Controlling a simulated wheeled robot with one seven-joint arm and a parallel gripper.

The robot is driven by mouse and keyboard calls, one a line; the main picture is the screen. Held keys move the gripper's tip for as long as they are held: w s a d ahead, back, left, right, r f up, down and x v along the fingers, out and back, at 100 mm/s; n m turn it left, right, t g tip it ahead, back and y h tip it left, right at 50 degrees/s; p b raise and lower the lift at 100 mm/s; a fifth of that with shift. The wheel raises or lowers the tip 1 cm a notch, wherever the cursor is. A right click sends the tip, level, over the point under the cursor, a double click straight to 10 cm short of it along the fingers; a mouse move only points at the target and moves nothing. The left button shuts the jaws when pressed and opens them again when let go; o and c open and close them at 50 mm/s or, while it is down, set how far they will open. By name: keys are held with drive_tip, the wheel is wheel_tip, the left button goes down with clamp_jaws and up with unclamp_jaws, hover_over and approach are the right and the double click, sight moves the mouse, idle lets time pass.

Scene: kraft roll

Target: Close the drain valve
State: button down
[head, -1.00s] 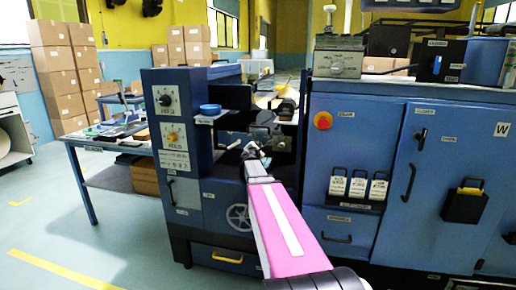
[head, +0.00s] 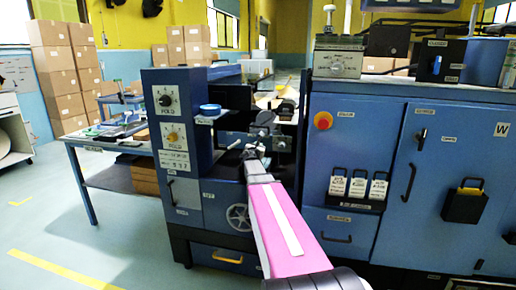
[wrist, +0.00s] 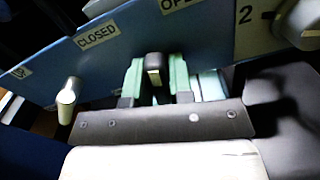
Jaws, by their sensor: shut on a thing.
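In the wrist view, a black handle (wrist: 154,68), which I take to be the drain valve's lever, stands out from a blue-grey panel (wrist: 125,45). It sits between a CLOSED label (wrist: 97,33) on the left and a partly cut-off OPEN label (wrist: 182,4) on the right. The green fingers of my gripper (wrist: 156,82) are on either side of the handle and shut on it. In the head view, my gripper (head: 256,153) is at the recess in the middle of the blue machine. The handle is too small and covered to make out there.
A pale peg (wrist: 67,98) and a round white knob (wrist: 302,24) flank the handle in the wrist view. A handwheel (head: 238,217) is below left of my gripper, and a blue round object (head: 210,109) rests on a small shelf. Open floor lies at the left.

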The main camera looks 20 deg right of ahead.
drive_tip(key=n, duration=0.5)
drive_tip(key=shift+n, duration=0.3)
drive_tip(key=n, duration=0.5)
drive_tip(key=shift+n, duration=0.4)
drive_tip(key=c, duration=1.1)
unclamp_jaws()
drive_tip(key=shift+s, duration=0.1)
drive_tip(key=v, duration=1)
drive_tip(key=shift+s+a, duration=0.25)
drive_tip(key=shift+s, duration=0.05)
